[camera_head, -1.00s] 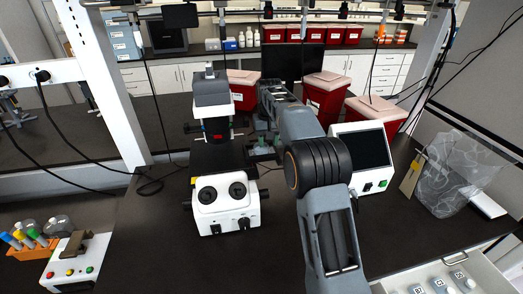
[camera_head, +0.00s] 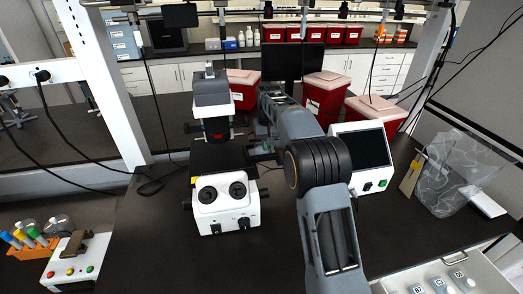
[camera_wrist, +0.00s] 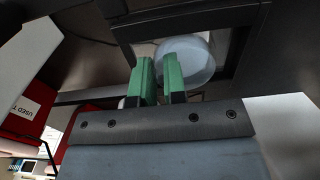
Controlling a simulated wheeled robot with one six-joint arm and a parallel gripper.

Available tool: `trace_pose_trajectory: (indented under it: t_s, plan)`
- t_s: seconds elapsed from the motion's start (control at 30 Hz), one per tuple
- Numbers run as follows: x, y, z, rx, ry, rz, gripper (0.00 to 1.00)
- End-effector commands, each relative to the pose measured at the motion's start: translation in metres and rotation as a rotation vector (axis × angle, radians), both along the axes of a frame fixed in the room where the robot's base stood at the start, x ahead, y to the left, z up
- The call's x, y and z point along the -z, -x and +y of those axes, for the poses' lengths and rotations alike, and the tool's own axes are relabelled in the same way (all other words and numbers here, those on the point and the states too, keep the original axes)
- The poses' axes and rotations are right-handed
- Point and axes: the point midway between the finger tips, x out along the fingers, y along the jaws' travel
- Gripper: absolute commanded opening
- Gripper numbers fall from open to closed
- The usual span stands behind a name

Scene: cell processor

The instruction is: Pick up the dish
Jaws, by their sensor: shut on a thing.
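The dish (camera_wrist: 196,58) is a round, clear, bluish shallow dish in the wrist view, at the tips of my gripper's green fingers. My gripper (camera_wrist: 158,66) is shut on the dish's near left edge. The dish is at the dark stage of the microscope; I cannot tell whether it still touches it. In the head view my gripper (camera_head: 263,150) is beside the right side of the microscope (camera_head: 228,205), level with its stage. The dish cannot be made out there.
A device with a dark screen (camera_head: 362,152) stands right of my arm. A clear plastic bag (camera_head: 452,175) lies farther right. A rack of coloured tubes (camera_head: 32,245) and a small button device (camera_head: 75,262) are at left. Red bins (camera_head: 325,98) stand behind.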

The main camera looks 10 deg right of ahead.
Motion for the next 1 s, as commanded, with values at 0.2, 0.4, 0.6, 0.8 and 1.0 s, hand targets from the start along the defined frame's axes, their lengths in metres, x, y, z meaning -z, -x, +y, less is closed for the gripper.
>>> trace_pose_trajectory:
  t_s: [0.2,0.4,0.6,0.8,1.0]
  plan:
    - [-0.001,0.000,0.000,0.000,0.000,0.000,0.00]
    - [-0.010,-0.001,0.000,0.000,0.000,-0.002,0.00]
    - [-0.038,0.006,-0.001,0.000,0.000,-0.004,0.00]
    - [-0.076,0.039,-0.003,0.000,0.000,-0.005,0.00]
    - [-0.099,0.077,-0.005,0.000,0.000,-0.003,0.00]
